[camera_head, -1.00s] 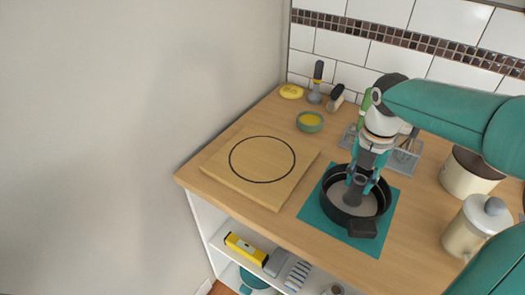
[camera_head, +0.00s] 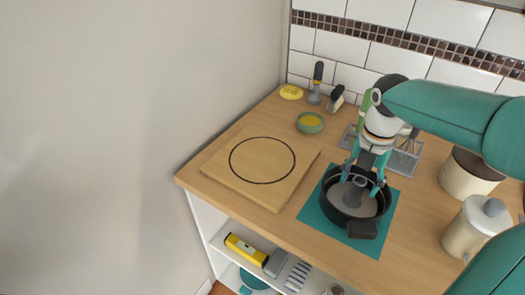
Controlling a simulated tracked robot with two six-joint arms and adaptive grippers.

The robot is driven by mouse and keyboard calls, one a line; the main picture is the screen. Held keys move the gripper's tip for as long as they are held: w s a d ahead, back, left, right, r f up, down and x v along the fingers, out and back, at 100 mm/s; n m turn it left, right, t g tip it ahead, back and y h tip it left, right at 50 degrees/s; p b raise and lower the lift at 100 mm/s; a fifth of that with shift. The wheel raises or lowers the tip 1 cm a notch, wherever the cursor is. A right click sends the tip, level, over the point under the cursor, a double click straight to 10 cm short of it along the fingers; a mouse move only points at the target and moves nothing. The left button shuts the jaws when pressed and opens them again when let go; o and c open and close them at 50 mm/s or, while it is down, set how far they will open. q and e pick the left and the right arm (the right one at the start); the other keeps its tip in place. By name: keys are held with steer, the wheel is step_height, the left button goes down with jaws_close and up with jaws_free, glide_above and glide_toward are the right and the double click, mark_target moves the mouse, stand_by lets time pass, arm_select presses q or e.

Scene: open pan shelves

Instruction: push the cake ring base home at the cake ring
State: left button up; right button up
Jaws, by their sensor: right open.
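The cake ring (camera_head: 328,207) is a dark round band with a blocky black clasp at its front, standing on a teal mat (camera_head: 376,243). The cake ring base (camera_head: 343,201) is a grey disc inside the ring, with a dark upright post at its centre. I cannot tell whether the base sits level or fully down. My right gripper (camera_head: 362,181) is above the ring, pointing down. Its fingers are spread apart on either side of the post's top, and it holds nothing. My left gripper is not in view.
A wooden board with a black circle (camera_head: 245,182) lies left of the mat. A green bowl (camera_head: 310,122) stands behind it. A cream pot (camera_head: 466,174) and a lidded jar (camera_head: 472,228) stand to the right. A grey utensil tray (camera_head: 407,160) is behind the ring.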

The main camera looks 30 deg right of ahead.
steer(key=shift+r+p, duration=3.5)
steer(key=shift+r, duration=0.45)
